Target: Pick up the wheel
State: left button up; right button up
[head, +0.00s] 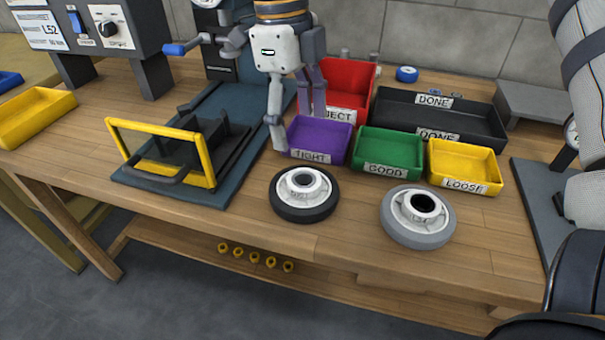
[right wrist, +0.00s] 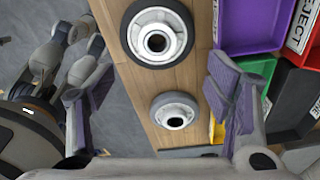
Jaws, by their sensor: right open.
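A black-tyred wheel (head: 305,194) with a pale hub lies flat near the front of the wooden bench. A grey-tyred wheel (head: 418,215) with a dark centre hole lies to its right. My right gripper (head: 297,128) is open and empty, its fingers pointing down; in the head view it overlaps the purple bin. In the right wrist view, the spread purple-padded fingers (right wrist: 150,85) stand either side of the bench strip. The black-tyred wheel (right wrist: 158,38) is in the upper middle, the grey-tyred wheel (right wrist: 175,112) below it. Both are apart from the fingers. My left gripper is not identifiable.
Purple (head: 333,134), green (head: 389,149) and yellow (head: 465,163) bins stand behind the wheels. A red bin (head: 345,75) and black DONE tray (head: 468,118) are farther back. A yellow-framed guard (head: 210,162) stands left. The front bench edge is near both wheels.

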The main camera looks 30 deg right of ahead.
aim_at(303, 173)
jog(key=f, duration=0.3)
jog(key=s+f, duration=0.1)
jog(key=f, duration=0.6)
jog(key=shift+s+d+f+b, duration=0.1)
jog(key=shift+s+f+b, duration=0.1)
jog(key=shift+b, duration=0.1)
jog(key=shift+r, duration=0.1)
jog(key=c, duration=1.6)
